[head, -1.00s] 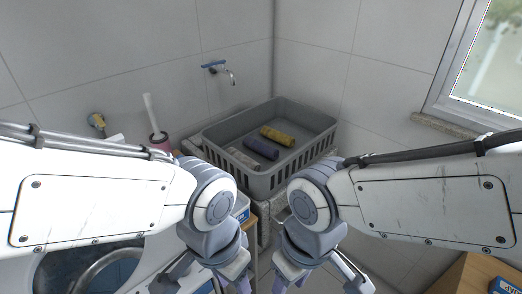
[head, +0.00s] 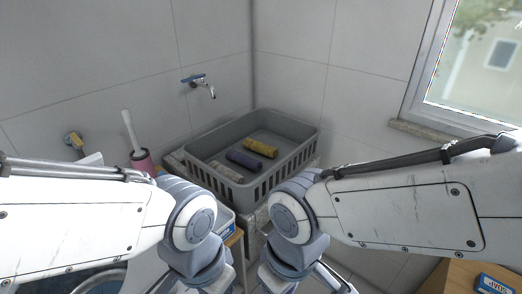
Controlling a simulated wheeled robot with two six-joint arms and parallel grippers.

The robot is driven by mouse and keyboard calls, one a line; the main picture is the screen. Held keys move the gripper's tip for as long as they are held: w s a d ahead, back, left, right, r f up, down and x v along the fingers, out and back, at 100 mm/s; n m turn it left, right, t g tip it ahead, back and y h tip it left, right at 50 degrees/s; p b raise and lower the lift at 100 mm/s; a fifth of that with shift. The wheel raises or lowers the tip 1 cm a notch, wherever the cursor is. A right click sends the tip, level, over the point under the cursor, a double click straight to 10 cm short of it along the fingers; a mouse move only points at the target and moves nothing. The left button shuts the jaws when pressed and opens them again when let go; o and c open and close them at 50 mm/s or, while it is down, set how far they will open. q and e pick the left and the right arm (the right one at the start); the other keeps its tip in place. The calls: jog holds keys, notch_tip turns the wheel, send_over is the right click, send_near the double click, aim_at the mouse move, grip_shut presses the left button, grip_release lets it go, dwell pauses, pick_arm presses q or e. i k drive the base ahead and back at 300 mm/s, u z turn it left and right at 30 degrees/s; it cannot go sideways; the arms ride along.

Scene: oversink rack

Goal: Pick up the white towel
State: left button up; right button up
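The grey basket (head: 305,146) stands in the corner ahead of me, under the tap. A light, whitish-grey roll (head: 226,172), which looks like the white towel, lies in it near its left front side. A dark purple roll (head: 244,160) and a yellow roll (head: 261,148) lie beside it, further right and back. My two arms are in front of the basket, on its near side, apart from it. The fingers of both grippers are below the bottom edge of the view, so their state is hidden.
A blue-handled tap (head: 199,83) is on the wall above the basket. A pink container (head: 142,161) with a white handle stands left of the basket. A wooden surface with a blue soap box (head: 494,284) is at the lower right. A window (head: 480,65) is at right.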

aim_at(233, 175)
jog(key=z, duration=2.25)
jog(key=i, duration=1.3)
jog(key=u, duration=3.6)
jog(key=i, duration=0.5)
jog(key=u, duration=0.1)
